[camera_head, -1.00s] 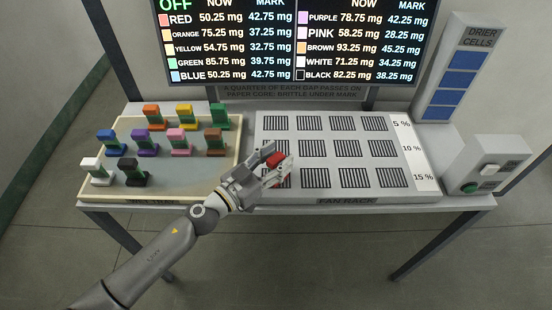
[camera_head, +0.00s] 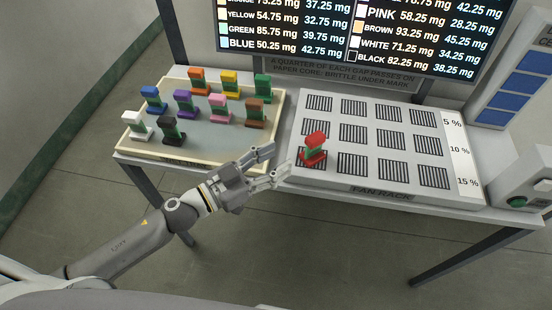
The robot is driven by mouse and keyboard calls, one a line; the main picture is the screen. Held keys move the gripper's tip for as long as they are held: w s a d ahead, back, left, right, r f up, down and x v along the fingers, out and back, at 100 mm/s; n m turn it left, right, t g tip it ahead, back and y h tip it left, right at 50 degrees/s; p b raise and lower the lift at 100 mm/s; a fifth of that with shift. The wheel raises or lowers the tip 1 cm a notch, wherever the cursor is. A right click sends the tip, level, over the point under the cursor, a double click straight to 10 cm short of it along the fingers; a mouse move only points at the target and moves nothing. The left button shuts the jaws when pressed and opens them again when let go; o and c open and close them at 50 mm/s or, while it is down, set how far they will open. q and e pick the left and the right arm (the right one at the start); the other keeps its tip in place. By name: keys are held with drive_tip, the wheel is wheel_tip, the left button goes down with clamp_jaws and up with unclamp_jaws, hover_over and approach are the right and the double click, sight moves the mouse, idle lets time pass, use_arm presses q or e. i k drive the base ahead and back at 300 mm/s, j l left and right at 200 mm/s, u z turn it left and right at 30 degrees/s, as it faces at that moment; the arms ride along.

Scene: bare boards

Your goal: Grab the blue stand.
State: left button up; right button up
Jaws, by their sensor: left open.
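The blue stand (camera_head: 152,98), blue with a green middle, stands upright at the left of the cream-rimmed tray (camera_head: 209,166), behind the white stand (camera_head: 137,126) and left of the purple stand (camera_head: 186,103). My left gripper (camera_head: 268,166) is open and empty just off the tray's front right corner, well to the right of the blue stand. The red stand (camera_head: 314,148) stands upright on a front-left grille of the fan rack (camera_head: 372,191), just right of my fingertips and apart from them. My right gripper is not in view.
The tray also holds orange (camera_head: 199,80), yellow, green, pink, brown and black (camera_head: 172,131) stands, close together. A board with readings (camera_head: 345,30) rises behind. Drier cells (camera_head: 510,75) and a switch box (camera_head: 530,190) stand at the right.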

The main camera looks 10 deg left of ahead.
sight(155, 105)
drive_tip(key=u, duration=1.25)
